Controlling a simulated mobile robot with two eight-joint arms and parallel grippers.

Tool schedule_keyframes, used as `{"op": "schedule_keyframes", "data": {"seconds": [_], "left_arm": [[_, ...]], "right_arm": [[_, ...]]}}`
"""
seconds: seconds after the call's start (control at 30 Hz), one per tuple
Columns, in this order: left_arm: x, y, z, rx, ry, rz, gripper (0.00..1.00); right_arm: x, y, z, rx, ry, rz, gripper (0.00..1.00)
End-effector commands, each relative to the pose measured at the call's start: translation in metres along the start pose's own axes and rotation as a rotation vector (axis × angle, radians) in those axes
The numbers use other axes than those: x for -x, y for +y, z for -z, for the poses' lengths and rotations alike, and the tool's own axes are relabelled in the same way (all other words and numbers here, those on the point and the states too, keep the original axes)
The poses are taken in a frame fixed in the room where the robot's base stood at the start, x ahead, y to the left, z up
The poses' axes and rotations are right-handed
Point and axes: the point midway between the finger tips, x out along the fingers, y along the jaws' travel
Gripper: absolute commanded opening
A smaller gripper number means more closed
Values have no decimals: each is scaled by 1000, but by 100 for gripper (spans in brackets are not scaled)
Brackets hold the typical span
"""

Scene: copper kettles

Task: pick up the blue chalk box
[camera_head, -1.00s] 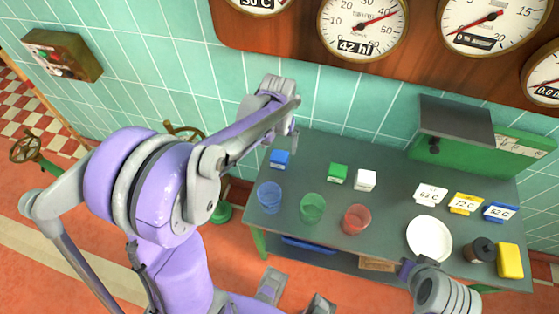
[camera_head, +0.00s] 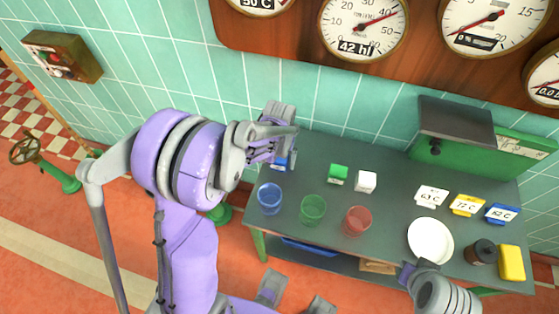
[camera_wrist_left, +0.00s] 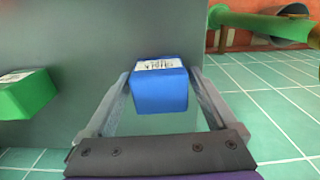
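The blue chalk box (camera_wrist_left: 160,90) has a white label on top and sits between the two spread fingers of my left gripper (camera_wrist_left: 160,105) in the left wrist view. The fingers flank it; a gap shows on the left side, and contact on the right is hard to tell. In the head view the blue chalk box (camera_head: 280,164) is at the table's back left, mostly hidden by my left gripper (camera_head: 281,153). My right gripper (camera_head: 406,270) is at the table's front edge near the white plate; its fingers are not clear.
On the table (camera_head: 310,165) a green box (camera_head: 338,174) and a white box (camera_head: 365,182) stand to the right. Blue (camera_head: 269,198), green (camera_head: 312,210) and red (camera_head: 357,221) cups stand in front. A tiled wall (camera_head: 350,100) is close behind.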

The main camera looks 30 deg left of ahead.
Motion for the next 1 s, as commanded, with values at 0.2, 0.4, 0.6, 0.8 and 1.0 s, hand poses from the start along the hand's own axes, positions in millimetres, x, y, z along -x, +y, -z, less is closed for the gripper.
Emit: {"op": "schedule_keyframes", "data": {"seconds": [0.2,0.4,0.6,0.8,1.0], "left_arm": [[0,0,0,0,0,0,50],[0,0,0,0,0,0,14],[0,0,0,0,0,0,0],[9,0,0,0,0,0,0],[47,0,0,0,0,0,0]], "right_arm": [[0,0,0,0,0,0,0],[0,0,0,0,0,0,0],[0,0,0,0,0,0,0],[1,0,1,0,0,0,0],[5,0,3,0,2,0,0]]}}
